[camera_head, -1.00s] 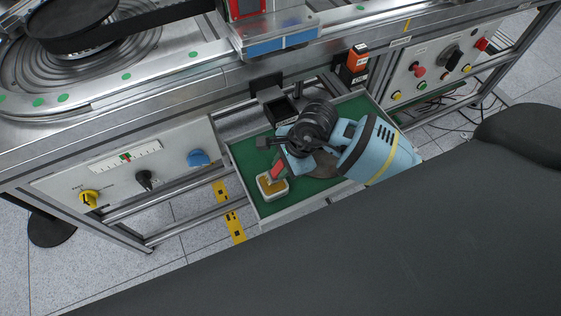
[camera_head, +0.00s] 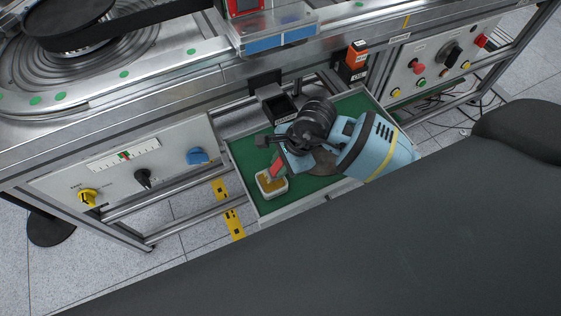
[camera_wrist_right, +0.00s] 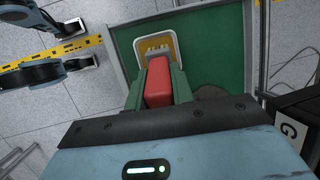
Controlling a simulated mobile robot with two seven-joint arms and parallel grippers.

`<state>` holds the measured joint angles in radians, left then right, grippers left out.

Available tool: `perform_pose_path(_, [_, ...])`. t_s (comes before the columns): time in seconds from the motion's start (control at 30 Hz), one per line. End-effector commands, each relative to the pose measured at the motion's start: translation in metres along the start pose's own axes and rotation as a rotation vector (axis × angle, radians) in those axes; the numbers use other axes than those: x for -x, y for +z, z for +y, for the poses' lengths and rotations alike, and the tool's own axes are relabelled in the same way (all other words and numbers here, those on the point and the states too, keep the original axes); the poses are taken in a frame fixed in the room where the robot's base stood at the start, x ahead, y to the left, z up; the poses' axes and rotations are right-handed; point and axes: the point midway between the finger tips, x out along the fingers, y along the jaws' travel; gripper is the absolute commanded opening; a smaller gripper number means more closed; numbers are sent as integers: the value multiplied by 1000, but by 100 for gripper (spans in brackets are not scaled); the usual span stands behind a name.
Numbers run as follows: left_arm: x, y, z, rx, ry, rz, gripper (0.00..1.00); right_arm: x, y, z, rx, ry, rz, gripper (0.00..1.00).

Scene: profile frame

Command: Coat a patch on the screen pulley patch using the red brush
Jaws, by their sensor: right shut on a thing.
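The red brush (camera_head: 277,168) is held by my right gripper (camera_head: 274,158), whose green fingers are shut around its red body in the wrist view (camera_wrist_right: 159,82). The brush is at a small white-rimmed container (camera_head: 260,194) with a yellowish inside, which also shows in the wrist view (camera_wrist_right: 177,38). A black pulley (camera_head: 75,30) with a belt sits on the machine at the upper left. I cannot make out a patch on it. My left gripper is not in the head view.
The container stands in a green-lined drawer (camera_head: 308,190) with raised grey edges. A black open box (camera_head: 277,104) is by its back edge. Knob panels flank the drawer at left (camera_head: 143,180) and right (camera_head: 440,62). The metal worktop edge (camera_head: 200,85) runs above.

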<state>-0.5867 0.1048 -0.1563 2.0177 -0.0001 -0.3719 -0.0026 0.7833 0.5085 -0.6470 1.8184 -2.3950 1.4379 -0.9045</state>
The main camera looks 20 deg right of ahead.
Motion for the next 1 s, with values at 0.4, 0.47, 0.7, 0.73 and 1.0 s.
perform_pose_path(0.4, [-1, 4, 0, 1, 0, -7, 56, -4, -2, 1, 0, 0, 0, 1])
perform_pose_path(0.47, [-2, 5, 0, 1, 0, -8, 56, -5, -2, 1, 0, 0, 0, 1])
perform_pose_path(0.7, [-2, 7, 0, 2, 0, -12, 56, -7, -2, 1, 0, 0, 0, 1])
perform_pose_path(0.73, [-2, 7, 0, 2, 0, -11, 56, -7, -2, 1, 0, 0, 0, 1])
perform_pose_path(1.0, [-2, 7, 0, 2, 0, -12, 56, -7, -2, 1, 0, 0, 0, 1])
